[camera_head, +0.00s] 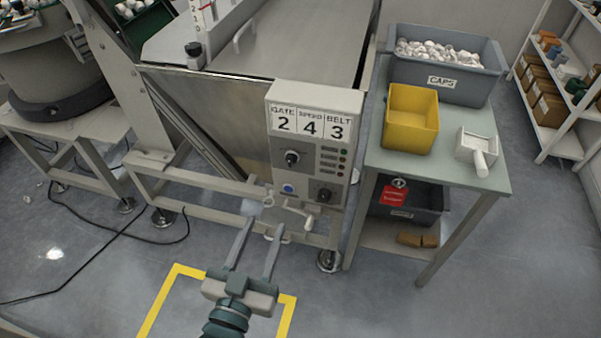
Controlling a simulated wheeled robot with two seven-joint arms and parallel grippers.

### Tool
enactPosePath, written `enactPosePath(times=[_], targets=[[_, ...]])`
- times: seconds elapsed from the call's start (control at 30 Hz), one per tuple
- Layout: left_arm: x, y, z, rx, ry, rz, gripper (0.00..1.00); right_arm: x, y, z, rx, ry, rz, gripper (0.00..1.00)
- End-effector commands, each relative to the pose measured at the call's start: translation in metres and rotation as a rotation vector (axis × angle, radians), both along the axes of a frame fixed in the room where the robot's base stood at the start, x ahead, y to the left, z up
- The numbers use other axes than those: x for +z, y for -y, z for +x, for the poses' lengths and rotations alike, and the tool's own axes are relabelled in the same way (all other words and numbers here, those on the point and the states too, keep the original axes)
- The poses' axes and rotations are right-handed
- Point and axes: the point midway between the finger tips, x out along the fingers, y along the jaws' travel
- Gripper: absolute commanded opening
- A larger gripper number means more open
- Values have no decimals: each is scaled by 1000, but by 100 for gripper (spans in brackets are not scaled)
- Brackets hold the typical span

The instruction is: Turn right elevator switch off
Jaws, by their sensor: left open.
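A grey control box (316,142) stands on the machine frame, with a label panel (310,125) reading GATE 2, SPEED 4, BELT 3. On its front are a black rotary knob (291,158) at upper left, a blue button (288,189) at lower left and a dark rotary switch (323,195) at lower right. No elevator label is readable, so I cannot tell which one is the right elevator switch. My left gripper (261,227) is open and empty below the box, its fingers pointing towards it, apart from the switches. My right gripper is not in view.
A crank handle (299,213) juts out below the box, near my left fingertips. A side table (440,169) at right holds a grey CAPS bin (443,92), a yellow bin (410,119) and a white scoop (477,147). Yellow tape (157,299) marks the floor.

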Motion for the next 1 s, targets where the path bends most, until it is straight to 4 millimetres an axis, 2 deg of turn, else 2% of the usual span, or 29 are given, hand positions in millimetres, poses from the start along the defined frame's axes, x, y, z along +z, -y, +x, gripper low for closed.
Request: enactPosePath(times=[0.57,0.77,1.0], targets=[[4,1,3,1,6,-2,41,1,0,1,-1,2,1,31],[4,6,18,1,6,-2,41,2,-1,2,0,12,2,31],[5,17,52,1,6,-3,41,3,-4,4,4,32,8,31]])
